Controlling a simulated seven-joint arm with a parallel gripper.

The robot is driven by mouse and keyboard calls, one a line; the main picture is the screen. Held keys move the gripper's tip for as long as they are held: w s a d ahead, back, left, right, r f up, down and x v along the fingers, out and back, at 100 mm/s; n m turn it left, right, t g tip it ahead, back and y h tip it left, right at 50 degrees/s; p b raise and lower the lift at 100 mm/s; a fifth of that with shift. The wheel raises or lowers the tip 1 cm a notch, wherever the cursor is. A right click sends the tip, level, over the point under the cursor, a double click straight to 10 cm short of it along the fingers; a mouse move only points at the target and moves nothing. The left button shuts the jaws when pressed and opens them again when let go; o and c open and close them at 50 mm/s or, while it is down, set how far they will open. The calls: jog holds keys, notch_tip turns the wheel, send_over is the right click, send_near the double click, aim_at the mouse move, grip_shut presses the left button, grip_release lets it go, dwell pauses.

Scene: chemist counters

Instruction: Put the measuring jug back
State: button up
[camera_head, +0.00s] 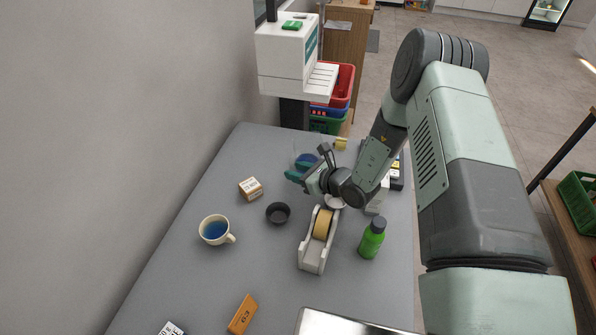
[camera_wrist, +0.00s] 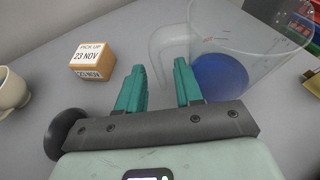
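The measuring jug (camera_wrist: 245,32) is clear plastic with blue liquid or a blue base at its bottom (camera_wrist: 220,75). It stands on the grey counter at the upper right of the wrist view, its handle toward my gripper. In the head view the jug (camera_head: 304,160) is small and partly hidden by my gripper. My gripper (camera_wrist: 159,68) has two teal fingers spread apart with nothing between them. The jug handle (camera_wrist: 158,60) appears just beyond and between the fingertips; contact cannot be told. My gripper also shows in the head view (camera_head: 291,175), low over the counter.
A pick-up box (camera_wrist: 92,65), a black bowl (camera_head: 278,213) and a cream mug with blue liquid (camera_head: 215,230) stand left of my gripper. A tape dispenser (camera_head: 313,255) and green bottle (camera_head: 372,238) are nearer the front. A wall bounds the left; the left-front counter has free room.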

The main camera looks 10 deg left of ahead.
jog(key=v, duration=0.7)
jog(key=shift+s+d+r, duration=0.15)
jog(key=shift+d+r, duration=0.05)
jog(key=s+r+n+g, duration=0.2)
jog(key=s+r+n, duration=0.15)
jog(key=r, duration=0.45)
jog(key=s+r+n+g, duration=0.2)
jog(key=r+n, duration=0.3)
jog(key=r, duration=0.3)
jog(key=s+r+n+g, duration=0.25)
jog(key=r+n, duration=0.25)
jog(key=r, duration=0.3)
jog(key=s+d+r+n+t+h, duration=0.3)
jog(key=s+d+r+n+h, duration=0.2)
jog(key=s+d, duration=0.4)
jog(key=s+d+r+n+t+h, duration=0.3)
jog(key=s+d+r+n+h, duration=0.1)
jog(key=s+d+r+h, duration=0.3)
jog(key=s+d+r, duration=0.2)
jog(key=d, duration=0.1)
jog(key=shift+d+n, duration=0.35)
